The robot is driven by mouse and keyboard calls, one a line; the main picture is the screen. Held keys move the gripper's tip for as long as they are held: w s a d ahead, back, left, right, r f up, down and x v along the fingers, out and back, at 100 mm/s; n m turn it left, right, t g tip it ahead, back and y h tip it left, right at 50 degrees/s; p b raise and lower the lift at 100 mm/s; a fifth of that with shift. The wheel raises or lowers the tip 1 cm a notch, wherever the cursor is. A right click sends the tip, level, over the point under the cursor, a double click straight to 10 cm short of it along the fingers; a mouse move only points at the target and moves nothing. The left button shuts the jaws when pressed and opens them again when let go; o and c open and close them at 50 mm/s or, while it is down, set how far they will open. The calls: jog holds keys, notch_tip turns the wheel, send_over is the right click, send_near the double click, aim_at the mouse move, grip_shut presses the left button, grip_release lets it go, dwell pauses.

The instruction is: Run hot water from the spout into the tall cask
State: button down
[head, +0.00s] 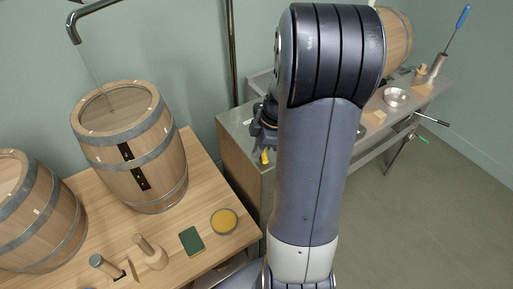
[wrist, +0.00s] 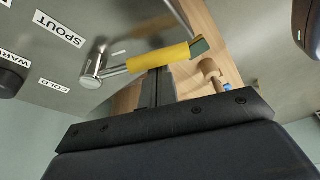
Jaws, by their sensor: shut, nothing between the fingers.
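A wooden cask (head: 130,150) with grey hoops stands on the wooden table, below the dark spout (head: 73,28). A thin pale stream (head: 98,78) runs from the spout into its open top. My gripper (head: 265,135) is partly hidden behind my arm in the head view, close to a small yellow part. In the wrist view my gripper (wrist: 156,85) is shut and empty, just at a yellow-sleeved lever (wrist: 160,57) on a chrome fitting (wrist: 96,66). I cannot tell whether they touch. The grey panel (wrist: 75,70) carries labels SPOUT (wrist: 58,28), WARM and COLD.
A second cask (head: 35,215) stands at the left edge. A green sponge (head: 192,241), a round yellow-topped tin (head: 223,221) and wooden tools (head: 150,252) lie on the table front. A steel bench (head: 235,125) with a bowl (head: 395,97) stands right. Floor at far right is clear.

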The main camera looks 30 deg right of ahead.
jog(key=shift+s+d+f+n+b, duration=0.25)
jog(key=shift+d+n+b, duration=0.15)
jog(key=shift+n+b, duration=0.4)
jog(key=shift+s+d+r+n+g+b, duration=0.15)
jog(key=shift+d+n+g+b, duration=0.15)
jog(key=shift+d+n+b, duration=0.2)
jog(key=shift+s+d+n+g+b, duration=0.1)
jog(key=shift+d+n+g+b, duration=0.2)
jog(key=shift+n, duration=0.3)
jog(key=shift+s+d, duration=0.1)
jog(key=shift+d, duration=0.3)
jog(key=shift+r, duration=0.15)
